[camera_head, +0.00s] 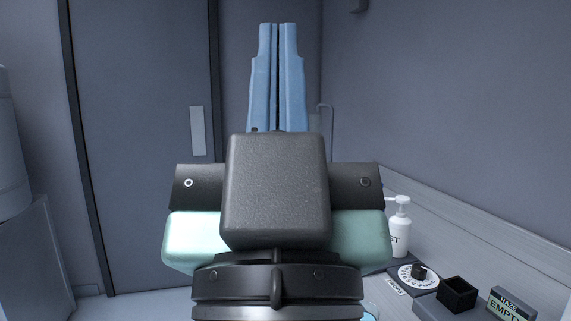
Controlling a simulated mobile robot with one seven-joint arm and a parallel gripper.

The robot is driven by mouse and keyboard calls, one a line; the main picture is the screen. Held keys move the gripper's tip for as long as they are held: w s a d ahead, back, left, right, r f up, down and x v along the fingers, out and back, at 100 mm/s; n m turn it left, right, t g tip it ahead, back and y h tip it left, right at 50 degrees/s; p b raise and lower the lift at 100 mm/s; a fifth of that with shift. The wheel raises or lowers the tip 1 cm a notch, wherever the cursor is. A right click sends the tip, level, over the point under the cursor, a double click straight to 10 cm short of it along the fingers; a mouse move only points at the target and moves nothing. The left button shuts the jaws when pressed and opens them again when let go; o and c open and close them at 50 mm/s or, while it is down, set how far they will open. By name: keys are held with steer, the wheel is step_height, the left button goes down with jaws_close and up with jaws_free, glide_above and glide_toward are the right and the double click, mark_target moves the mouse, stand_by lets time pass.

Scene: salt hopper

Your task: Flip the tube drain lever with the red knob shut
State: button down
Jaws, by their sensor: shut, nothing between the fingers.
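My gripper (276,35) fills the middle of the head view, pointing up and away from me. Its two blue fingers lie side by side with only a thin dark line between them, shut on nothing. The drain lever with the red knob does not show in this view, and neither does the tube. My gripper's dark body and pale green sides hide much of the middle and lower part of the room.
A grey worktop runs along the right wall. On it stand a white pump bottle (399,228), a dial with a black knob (419,273), a small black open box (457,294) and a sign reading EMPTY (507,305). A grey door (140,150) stands at the back left.

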step_height(320, 180, up, 21)
steer(key=p, duration=1.8)
steer(key=shift+f, duration=0.1)
